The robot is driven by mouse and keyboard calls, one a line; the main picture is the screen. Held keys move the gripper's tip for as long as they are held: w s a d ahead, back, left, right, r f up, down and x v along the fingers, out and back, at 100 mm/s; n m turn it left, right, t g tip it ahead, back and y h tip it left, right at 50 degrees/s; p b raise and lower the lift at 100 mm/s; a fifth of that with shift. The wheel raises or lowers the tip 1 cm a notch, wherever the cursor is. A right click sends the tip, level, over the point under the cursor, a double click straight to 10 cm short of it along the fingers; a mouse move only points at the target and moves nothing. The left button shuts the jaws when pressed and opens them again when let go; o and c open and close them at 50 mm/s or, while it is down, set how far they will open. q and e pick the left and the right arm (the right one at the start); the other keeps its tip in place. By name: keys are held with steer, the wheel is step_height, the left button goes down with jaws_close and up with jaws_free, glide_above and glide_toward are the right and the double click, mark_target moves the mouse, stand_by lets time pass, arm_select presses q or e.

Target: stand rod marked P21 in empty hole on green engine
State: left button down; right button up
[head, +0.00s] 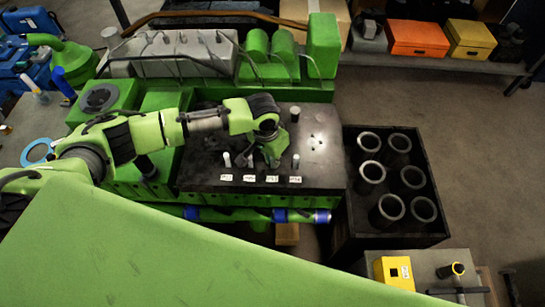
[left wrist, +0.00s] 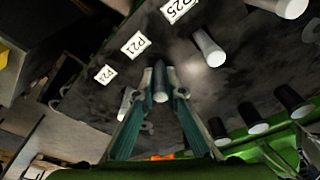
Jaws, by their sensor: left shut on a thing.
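The green engine (head: 130,185) has a black top deck (head: 210,180) with short rods standing on it. My left gripper (head: 270,157) is over the deck, at the third label from the left. In the left wrist view its fingers (left wrist: 160,88) are shut around a dark rod (left wrist: 160,82), which is in line with the P21 label (left wrist: 137,44). A pale rod (left wrist: 208,47) stands by the P25 label (left wrist: 180,10), and another rod (left wrist: 125,103) is on the other side. The empty hole cannot be made out clearly. My right gripper is out of view.
Several dark rods (left wrist: 257,121) stand farther along the deck. A black crate (head: 347,215) with several cylinder liners stands right of the engine. A yellow box (head: 393,272) is at the lower right. Orange (head: 418,39) and yellow (head: 470,39) boxes sit on the back shelf.

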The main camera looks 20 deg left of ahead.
arm_select(q)
steer(key=c, duration=2)
jaws_free()
steer(key=r, duration=0.4)
steer(key=s+r, duration=0.1)
steer(key=r, duration=0.7)
steer(key=shift+s+a, duration=0.3)
steer(key=shift+s, duration=0.05)
